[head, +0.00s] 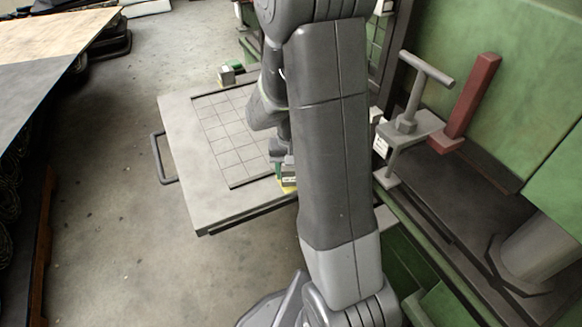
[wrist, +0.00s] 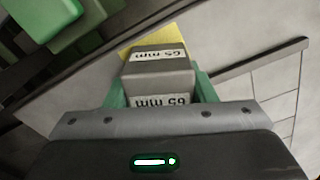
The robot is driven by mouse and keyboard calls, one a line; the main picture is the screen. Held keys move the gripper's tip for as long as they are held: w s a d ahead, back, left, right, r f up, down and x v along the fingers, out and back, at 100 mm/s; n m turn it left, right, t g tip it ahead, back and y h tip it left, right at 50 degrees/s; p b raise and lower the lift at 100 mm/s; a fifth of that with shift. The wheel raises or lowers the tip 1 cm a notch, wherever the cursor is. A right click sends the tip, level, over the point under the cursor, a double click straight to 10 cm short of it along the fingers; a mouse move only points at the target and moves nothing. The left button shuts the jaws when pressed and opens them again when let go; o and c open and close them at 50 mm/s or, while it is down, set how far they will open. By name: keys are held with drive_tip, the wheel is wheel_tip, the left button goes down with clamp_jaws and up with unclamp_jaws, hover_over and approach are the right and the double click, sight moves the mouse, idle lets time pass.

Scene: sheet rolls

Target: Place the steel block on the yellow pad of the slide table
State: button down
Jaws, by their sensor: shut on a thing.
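The steel block (wrist: 157,68) is grey with white "65 mm" labels on its top and side. My gripper (wrist: 160,90) is shut on it, with one green finger on either side. The yellow pad (wrist: 176,37) shows past the block in the wrist view, partly covered by it. I cannot tell whether the block touches the pad. In the head view the yellow pad (head: 289,188) is at the right front of the slide table (head: 190,150), and my gripper (head: 284,170) is over it, partly hidden by my arm.
The slide table has a gridded plate (head: 228,130) and a side handle (head: 158,158). A small block (head: 226,75) stands at its back edge. To the right are a grey T-handle (head: 413,90), a red post (head: 470,100) and green machine panels. Open floor lies left and in front.

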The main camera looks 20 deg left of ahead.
drive_tip(key=shift+f, duration=0.15)
drive_tip(key=c, duration=0.6)
unclamp_jaws()
wheel_tip(320, 180, up, 12)
drive_tip(key=p, duration=0.3)
drive_tip(key=shift+r+p, duration=0.2)
drive_tip(key=shift+p, duration=0.1)
drive_tip(key=shift+f, duration=0.1)
